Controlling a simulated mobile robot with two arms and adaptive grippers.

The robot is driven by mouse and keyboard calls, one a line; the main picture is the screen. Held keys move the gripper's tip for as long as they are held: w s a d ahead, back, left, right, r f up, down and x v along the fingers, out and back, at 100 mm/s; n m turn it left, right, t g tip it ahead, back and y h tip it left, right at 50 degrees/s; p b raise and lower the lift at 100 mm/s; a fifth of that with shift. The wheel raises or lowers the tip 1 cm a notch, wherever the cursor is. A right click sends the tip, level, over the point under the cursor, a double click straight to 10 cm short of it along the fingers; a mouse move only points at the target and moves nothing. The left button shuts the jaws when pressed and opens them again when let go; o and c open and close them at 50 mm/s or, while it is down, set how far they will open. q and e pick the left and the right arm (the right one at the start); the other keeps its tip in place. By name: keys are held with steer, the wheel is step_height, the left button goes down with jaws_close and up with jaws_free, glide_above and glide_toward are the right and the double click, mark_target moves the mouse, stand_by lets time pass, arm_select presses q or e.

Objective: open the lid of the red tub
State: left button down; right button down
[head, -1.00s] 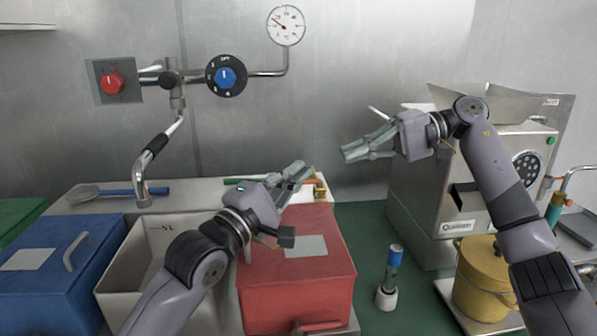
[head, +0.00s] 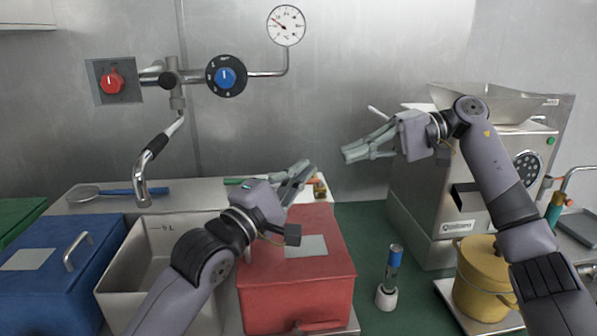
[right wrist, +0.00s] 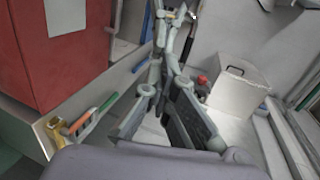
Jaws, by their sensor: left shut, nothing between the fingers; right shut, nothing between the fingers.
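The red tub (head: 295,290) stands at the front middle in the head view, with its lid closed and a grey label (head: 306,246) on top. A red handle (head: 318,327) shows at its front edge. My left gripper (head: 304,172) is shut and empty above the back of the tub; the left arm hides part of the lid's left side. My right gripper (head: 346,150) is shut and empty, raised in the air left of the grinder (head: 425,200). The right wrist view shows its fingers (right wrist: 172,20) together and a red tub side (right wrist: 62,50).
A grey open sink bin (head: 150,250) and a blue lidded tub (head: 60,270) stand left of the red tub. A blue-topped brush (head: 393,270) in a white holder and a yellow pot (head: 480,275) stand to the right. Green counter (head: 362,240) between them is clear.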

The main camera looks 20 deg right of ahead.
stand_by(0.7)
steer(key=c, duration=1.7)
jaws_free()
